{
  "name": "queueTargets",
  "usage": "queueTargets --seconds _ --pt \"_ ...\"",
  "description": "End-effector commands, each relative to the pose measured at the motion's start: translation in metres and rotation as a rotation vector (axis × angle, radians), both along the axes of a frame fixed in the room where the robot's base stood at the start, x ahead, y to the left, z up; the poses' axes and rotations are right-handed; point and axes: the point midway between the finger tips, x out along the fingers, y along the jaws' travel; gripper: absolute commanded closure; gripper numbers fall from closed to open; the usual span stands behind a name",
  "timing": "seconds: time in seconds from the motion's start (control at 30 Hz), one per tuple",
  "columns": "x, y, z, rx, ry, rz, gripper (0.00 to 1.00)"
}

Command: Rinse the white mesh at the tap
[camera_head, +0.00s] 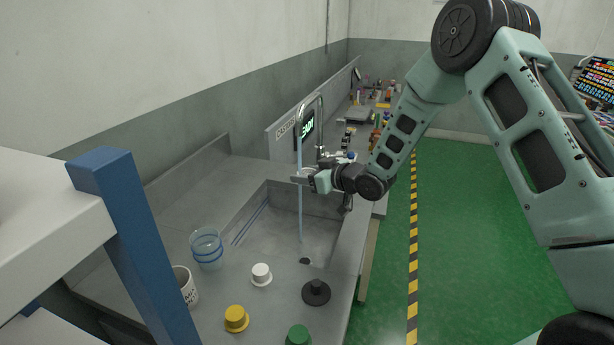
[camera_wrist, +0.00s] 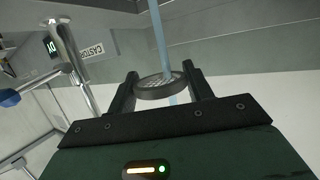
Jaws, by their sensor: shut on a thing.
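My gripper (camera_head: 310,180) is at the tap, over the sink basin (camera_head: 325,235). In the wrist view my gripper (camera_wrist: 160,86) is shut on a round mesh (camera_wrist: 158,82) with a dark grey rim, held between the two fingers. The mesh looks pale inside the rim. The tap (camera_head: 319,110) has a curved metal spout and also stands at the left of the wrist view (camera_wrist: 72,60). A light blue water stream (camera_wrist: 158,30) comes down at the mesh and shows again below its rim. In the head view the stream (camera_head: 300,215) runs down into the basin.
On the near counter stand a clear blue-banded beaker (camera_head: 206,248), a mug (camera_head: 186,285) and white (camera_head: 261,275), yellow (camera_head: 236,319), black (camera_head: 316,292) and green (camera_head: 298,336) knob-shaped pieces. A blue post (camera_head: 130,240) rises at left. Several small items crowd the far bench.

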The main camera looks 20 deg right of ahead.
Motion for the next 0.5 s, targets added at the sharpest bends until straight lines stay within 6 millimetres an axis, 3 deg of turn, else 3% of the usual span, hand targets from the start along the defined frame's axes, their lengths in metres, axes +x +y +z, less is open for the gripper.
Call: queueTargets --seconds 0.27,0.5 --pt "-0.001 0.002 0.0 0.0 0.0 0.0 0.71" --pt "-0.017 0.004 -0.001 0.0 0.001 0.0 0.71"
